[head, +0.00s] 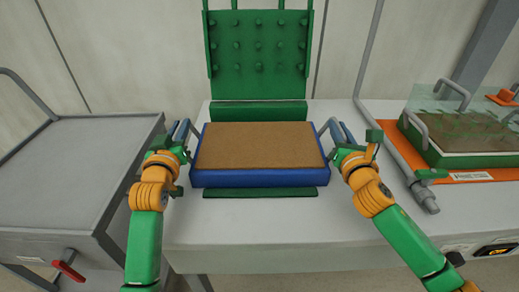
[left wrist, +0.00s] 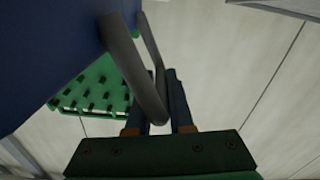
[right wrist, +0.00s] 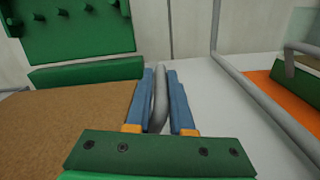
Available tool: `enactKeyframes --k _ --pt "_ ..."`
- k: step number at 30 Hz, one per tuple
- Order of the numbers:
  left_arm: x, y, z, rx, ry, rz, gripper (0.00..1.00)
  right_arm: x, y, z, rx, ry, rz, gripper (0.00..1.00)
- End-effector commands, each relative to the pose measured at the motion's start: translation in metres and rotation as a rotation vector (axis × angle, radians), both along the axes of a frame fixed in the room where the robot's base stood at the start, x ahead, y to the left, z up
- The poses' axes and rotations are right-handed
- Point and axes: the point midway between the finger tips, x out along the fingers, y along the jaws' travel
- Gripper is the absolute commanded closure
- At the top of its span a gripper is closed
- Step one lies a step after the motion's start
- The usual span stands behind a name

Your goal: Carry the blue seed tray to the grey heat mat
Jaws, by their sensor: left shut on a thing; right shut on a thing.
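The blue seed tray (head: 260,178), filled level with brown soil, is in the middle of the head view, above the white bench. It looks level; I cannot tell whether it touches the bench. My left gripper (head: 183,132) is shut on its left grey handle, which also shows in the left wrist view (left wrist: 136,75). My right gripper (head: 341,132) is shut on the right grey handle, seen between the blue fingers in the right wrist view (right wrist: 160,95). I cannot make out the grey heat mat for certain.
A green pegged panel (head: 258,50) stands behind the tray. A green strip (head: 260,193) lies in front. A grey-topped cart (head: 70,165) is at left, its top empty. At right, a grey pipe (head: 385,140) and a green, clear-covered tray (head: 465,158) on an orange mat (head: 470,177) take up room.

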Motion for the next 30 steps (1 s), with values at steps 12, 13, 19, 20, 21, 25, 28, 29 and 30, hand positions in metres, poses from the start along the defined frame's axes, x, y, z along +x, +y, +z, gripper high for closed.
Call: enactKeyframes --k 12,13,19,20,21,25,28,29,30 --pt "0.0 0.003 -0.001 0.004 0.003 0.008 1.0 0.0 -0.004 -0.001 -0.005 0.002 -0.011 1.0" --pt "0.0 0.003 -0.001 0.004 0.003 0.008 1.0 0.0 -0.004 -0.001 -0.005 0.002 -0.011 1.0" --pt "0.0 0.004 0.004 0.004 -0.001 0.008 1.0 0.001 -0.004 0.005 -0.005 -0.001 -0.011 1.0" --pt "0.0 0.004 0.007 0.004 -0.001 0.008 1.0 0.001 -0.004 0.007 -0.005 -0.001 -0.011 1.0" --pt "0.0 0.004 0.012 0.004 -0.001 0.008 1.0 0.001 -0.004 0.012 -0.005 -0.001 -0.011 1.0" --pt "0.0 0.004 0.031 0.004 -0.002 0.009 1.0 0.001 -0.004 0.032 -0.005 -0.002 -0.012 1.0" --pt "0.0 0.004 0.047 0.004 -0.002 0.009 1.0 0.001 -0.005 0.047 -0.005 -0.002 -0.013 1.0" --pt "0.0 0.004 0.051 0.004 -0.002 0.009 1.0 0.001 -0.005 0.051 -0.005 -0.002 -0.013 1.0" --pt "0.0 0.004 0.053 0.004 -0.002 0.009 1.0 0.001 -0.005 0.054 -0.005 -0.002 -0.013 1.0"
